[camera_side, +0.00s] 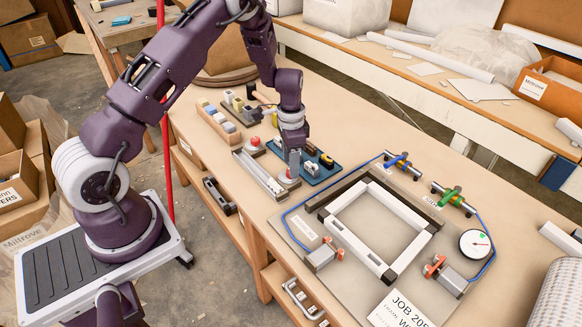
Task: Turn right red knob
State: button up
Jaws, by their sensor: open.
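Two red knobs sit at the two ends of a long pale metal fixture (258,175) on the bench. The left red knob (253,141) is in clear view at the far end. The right red knob (286,175) is at the near end, partly hidden by my gripper. My gripper (293,168) points down and is right at the right red knob. Its fingers overlap the knob in the picture, so I cannot tell whether they touch it.
A blue tray (318,172) with small parts lies just right of my gripper. A rectangular frame (345,237) with clamps and blue hoses fills the bench's near part. A wooden rack of blocks (217,122) stands behind left.

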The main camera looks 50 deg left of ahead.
notch_tip(320, 180, down, 2)
jog(key=shift+f, duration=0.1)
grip_shut()
